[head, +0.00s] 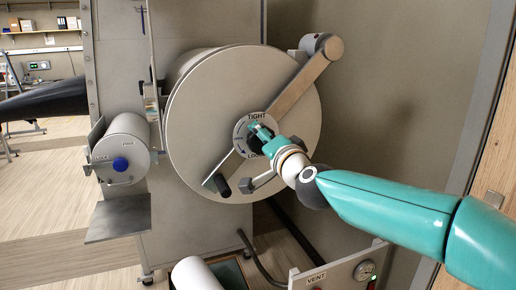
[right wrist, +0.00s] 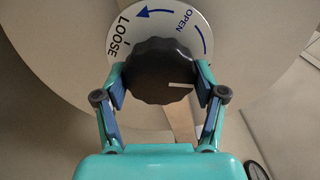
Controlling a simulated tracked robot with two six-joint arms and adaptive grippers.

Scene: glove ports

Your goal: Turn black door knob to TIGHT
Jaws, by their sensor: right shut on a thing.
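The black door knob (right wrist: 155,70) has a scalloped rim and a short white line, and sits on a white round dial plate (right wrist: 197,25). In the right wrist view the line lies on the side of the knob away from the word LOOSE. In the head view the dial (head: 240,133) shows TIGHT at the top and LOOSE at the bottom. My right gripper (right wrist: 160,85) is shut on the knob, a blue-padded finger at each side; it also shows in the head view (head: 261,136). TIGHT is hidden in the wrist view. My left gripper is not in view.
The knob is at the centre of a large round door (head: 200,120). A diagonal bar (head: 300,85) crosses the door, with a black handle (head: 222,186) at its lower end. A small cylinder port (head: 125,145) with a blue knob is at left. A VENT panel (head: 335,272) stands below.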

